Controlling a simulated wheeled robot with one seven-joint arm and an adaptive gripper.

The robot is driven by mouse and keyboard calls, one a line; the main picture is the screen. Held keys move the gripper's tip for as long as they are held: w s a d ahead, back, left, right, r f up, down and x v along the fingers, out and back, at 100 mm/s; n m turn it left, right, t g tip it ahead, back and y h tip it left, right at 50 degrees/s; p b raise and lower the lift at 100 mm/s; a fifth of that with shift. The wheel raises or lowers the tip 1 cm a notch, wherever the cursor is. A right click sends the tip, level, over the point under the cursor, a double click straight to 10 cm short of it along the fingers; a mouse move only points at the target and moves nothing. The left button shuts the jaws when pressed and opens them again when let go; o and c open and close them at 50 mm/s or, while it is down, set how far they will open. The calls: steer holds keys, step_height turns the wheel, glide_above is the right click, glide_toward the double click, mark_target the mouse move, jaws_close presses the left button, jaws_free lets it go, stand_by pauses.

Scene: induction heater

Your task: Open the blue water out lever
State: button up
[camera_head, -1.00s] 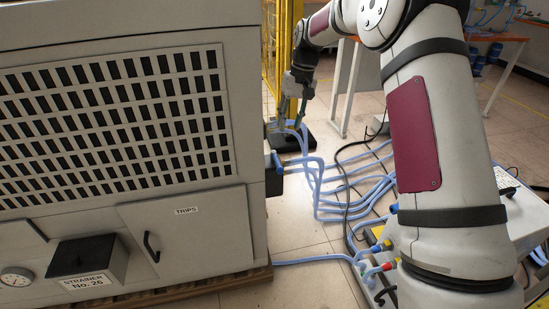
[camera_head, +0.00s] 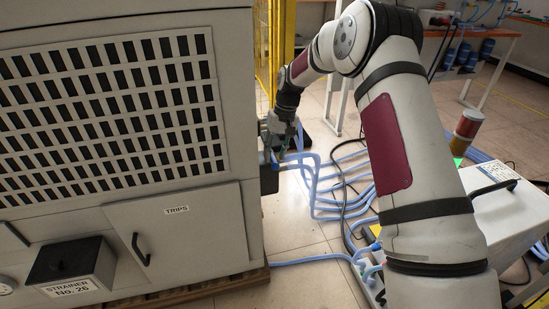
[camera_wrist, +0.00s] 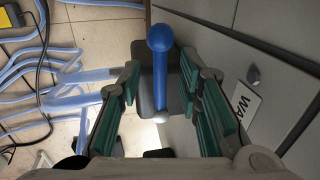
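The blue lever (camera_wrist: 159,70) shows in the wrist view, with a round blue knob at its far end, in front of a dark grey block (camera_wrist: 150,95) on the machine's side. My gripper (camera_wrist: 163,90) is open, with green-padded fingers on either side of the lever and visible gaps to both pads. In the head view my gripper (camera_head: 282,145) is at the right side of the grey cabinet, close to the blue lever (camera_head: 275,158), which is partly hidden there.
The grey cabinet (camera_head: 226,215) fills the left of the head view. Light blue hoses (camera_head: 318,185) spread over the tiled floor beside it. A yellow frame (camera_head: 284,40) stands behind, and a white box (camera_head: 505,205) is at the right.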

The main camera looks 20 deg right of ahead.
steer(key=shift+a+f, duration=0.15)
steer(key=shift+f, duration=0.4)
jaws_close()
steer(key=shift+s, duration=0.1)
